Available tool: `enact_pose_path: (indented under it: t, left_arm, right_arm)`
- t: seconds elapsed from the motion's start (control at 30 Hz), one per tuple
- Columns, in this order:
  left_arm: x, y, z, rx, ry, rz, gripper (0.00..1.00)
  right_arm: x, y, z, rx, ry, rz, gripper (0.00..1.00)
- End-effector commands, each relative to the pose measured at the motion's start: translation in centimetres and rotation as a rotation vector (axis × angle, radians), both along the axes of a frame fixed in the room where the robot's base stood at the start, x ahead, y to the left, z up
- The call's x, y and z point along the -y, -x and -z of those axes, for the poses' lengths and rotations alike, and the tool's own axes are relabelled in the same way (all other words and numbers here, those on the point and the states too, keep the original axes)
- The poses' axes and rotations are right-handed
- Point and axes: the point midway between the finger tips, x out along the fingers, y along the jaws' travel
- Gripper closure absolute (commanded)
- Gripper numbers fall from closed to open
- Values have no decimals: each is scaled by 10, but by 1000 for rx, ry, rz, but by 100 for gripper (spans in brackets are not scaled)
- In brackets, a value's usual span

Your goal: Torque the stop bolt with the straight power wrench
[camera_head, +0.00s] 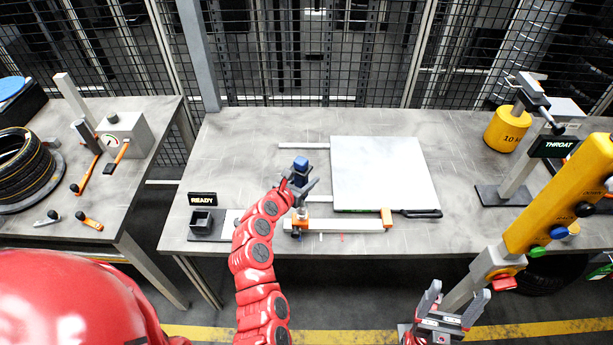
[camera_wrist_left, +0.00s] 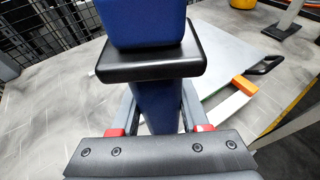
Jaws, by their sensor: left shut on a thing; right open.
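My left gripper (camera_head: 300,192) is shut on the blue straight power wrench (camera_head: 301,164), held upright above the left end of a silver rail. The wrench also fills the middle of the left wrist view (camera_wrist_left: 150,28), with a black collar and the blue body between the fingers. Below it is an orange block (camera_head: 292,224) with a small metal part at the rail's left end. The stop bolt cannot be made out clearly, and whether the wrench's tip touches anything is hidden. My right gripper (camera_head: 450,315) is open and empty in front of the table.
A black holder marked READY (camera_head: 203,199) with an empty-looking square socket stands at left. A white plate (camera_head: 382,172) lies behind the rail (camera_head: 345,225). A THROAT stand (camera_head: 515,180), a yellow weight (camera_head: 505,132) and a yellow control post (camera_head: 565,195) are at right.

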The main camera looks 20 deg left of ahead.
Motion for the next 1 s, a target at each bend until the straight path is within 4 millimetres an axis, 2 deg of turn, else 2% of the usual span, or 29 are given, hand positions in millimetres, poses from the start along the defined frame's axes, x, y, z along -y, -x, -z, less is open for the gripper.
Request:
enact_pose_path:
  t: [0.07,1.0]
  left_arm:
    - [-1,-1,6,4,4,-4,100]
    - [0,1,3,4,1,-2,100]
  right_arm:
    - [0,0,3,0,0,0,24]
    - [0,0,-4,0,0,0,24]
